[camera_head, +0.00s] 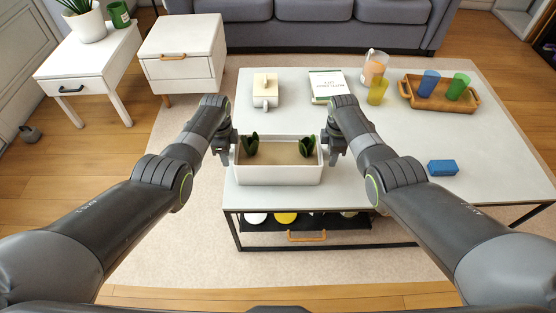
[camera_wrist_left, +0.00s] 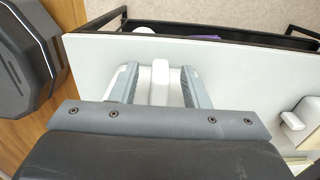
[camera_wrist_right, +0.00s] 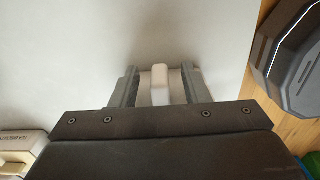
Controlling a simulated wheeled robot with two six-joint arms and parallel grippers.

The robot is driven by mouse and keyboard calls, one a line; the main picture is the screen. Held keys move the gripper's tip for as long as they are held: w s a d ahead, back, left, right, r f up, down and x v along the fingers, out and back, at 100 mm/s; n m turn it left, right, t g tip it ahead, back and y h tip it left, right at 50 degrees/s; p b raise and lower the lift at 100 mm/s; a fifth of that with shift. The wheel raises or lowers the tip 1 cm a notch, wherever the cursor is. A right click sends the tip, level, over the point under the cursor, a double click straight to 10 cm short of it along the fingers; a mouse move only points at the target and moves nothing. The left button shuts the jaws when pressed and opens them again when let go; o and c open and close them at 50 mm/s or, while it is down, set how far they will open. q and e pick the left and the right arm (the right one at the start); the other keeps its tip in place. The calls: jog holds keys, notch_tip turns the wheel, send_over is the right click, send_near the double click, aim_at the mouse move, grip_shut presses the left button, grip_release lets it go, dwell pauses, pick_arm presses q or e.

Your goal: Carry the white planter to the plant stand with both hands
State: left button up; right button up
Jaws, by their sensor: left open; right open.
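The white planter (camera_head: 278,174) is a long rectangular trough with brown soil and two dark green plants, standing on the near edge of the pale coffee table. My left gripper (camera_head: 226,154) is at its left end, and my right gripper (camera_head: 331,154) is at its right end. Both are open. In the left wrist view a white tab (camera_wrist_left: 160,82) lies between the fingers; in the right wrist view a similar white tab (camera_wrist_right: 160,82) lies between the fingers. I cannot tell whether the fingers touch. No plant stand is clearly recognisable.
A white side table (camera_head: 85,66) with a potted plant and a green cup stands at the far left, beside a white drawer cabinet (camera_head: 183,45).

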pick_arm(q)
grip_shut()
pick_arm(e)
grip_shut()
pick_arm(q)
jog(key=shift+w+r, duration=0.1)
pick_arm(e)
jog(key=shift+r, duration=0.1)
dwell(1.0)
